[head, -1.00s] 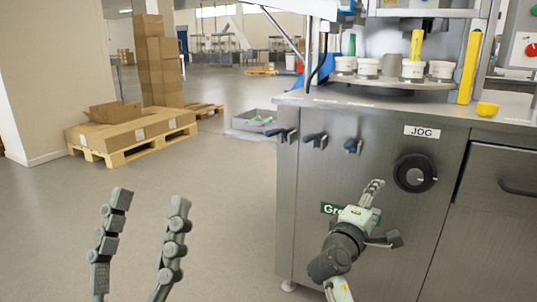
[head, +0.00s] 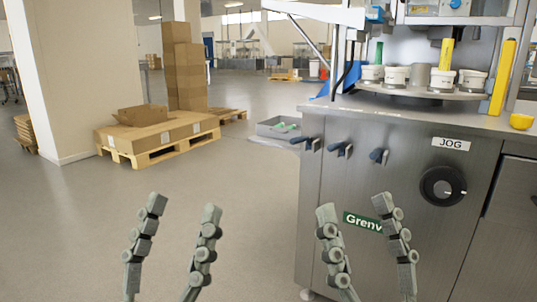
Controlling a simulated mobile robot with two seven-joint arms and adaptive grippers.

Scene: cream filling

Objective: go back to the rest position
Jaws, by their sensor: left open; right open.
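My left gripper (head: 182,210) is open and empty at the lower left, over the bare floor. My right gripper (head: 355,208) is open and empty at the lower middle, in front of the steel machine cabinet (head: 400,185). Its fingers stand upright and apart, with the green label (head: 362,221) showing between them. Neither gripper holds anything. The black JOG knob (head: 443,187) is to the right of my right gripper and apart from it.
White tubs (head: 397,76) stand on the machine's round table. Blue-handled levers (head: 341,150) stick out from the cabinet front. Cardboard boxes (head: 186,66) on a pallet (head: 158,155) stand at the back left. A grey crate (head: 280,128) is behind the machine. The floor (head: 235,170) between is clear.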

